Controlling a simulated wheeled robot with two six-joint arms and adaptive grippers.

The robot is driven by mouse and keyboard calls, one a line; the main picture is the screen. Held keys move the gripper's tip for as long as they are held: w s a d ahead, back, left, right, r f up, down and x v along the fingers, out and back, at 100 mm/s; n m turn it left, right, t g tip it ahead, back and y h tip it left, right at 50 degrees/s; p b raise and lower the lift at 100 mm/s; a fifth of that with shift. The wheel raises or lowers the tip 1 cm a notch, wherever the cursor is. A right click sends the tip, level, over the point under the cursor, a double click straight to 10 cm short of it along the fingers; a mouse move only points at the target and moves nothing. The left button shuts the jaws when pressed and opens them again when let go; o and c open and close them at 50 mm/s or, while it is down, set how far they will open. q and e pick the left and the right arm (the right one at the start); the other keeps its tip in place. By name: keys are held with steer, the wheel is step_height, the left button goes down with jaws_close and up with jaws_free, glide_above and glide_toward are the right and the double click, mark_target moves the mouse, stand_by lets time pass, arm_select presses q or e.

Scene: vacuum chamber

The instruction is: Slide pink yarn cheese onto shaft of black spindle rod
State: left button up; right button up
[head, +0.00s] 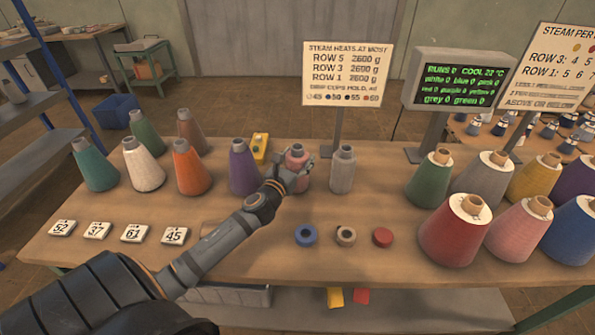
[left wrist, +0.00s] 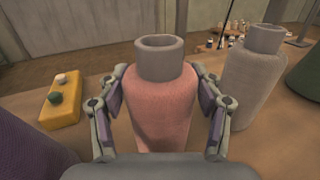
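The pink yarn cheese (head: 297,155) stands upright on the table, with a grey tube end sticking out of its top. It fills the middle of the left wrist view (left wrist: 162,105). My left gripper (head: 288,178) is at the pink yarn cheese, with one finger on each side of it. In the left wrist view the fingers (left wrist: 160,112) look open, with narrow gaps between them and the yarn. The gripper partly hides the yarn's lower front in the head view. I cannot make out a black spindle rod in either view. My right gripper is not in view.
A purple cone (head: 243,168) stands close left and a grey yarn package (head: 342,172) close right. Several large cones, including a red one (head: 455,237), fill the right side. Small discs (head: 346,236) and number cards (head: 131,234) lie in front.

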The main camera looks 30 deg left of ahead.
arm_select(q)
steer(key=c, duration=1)
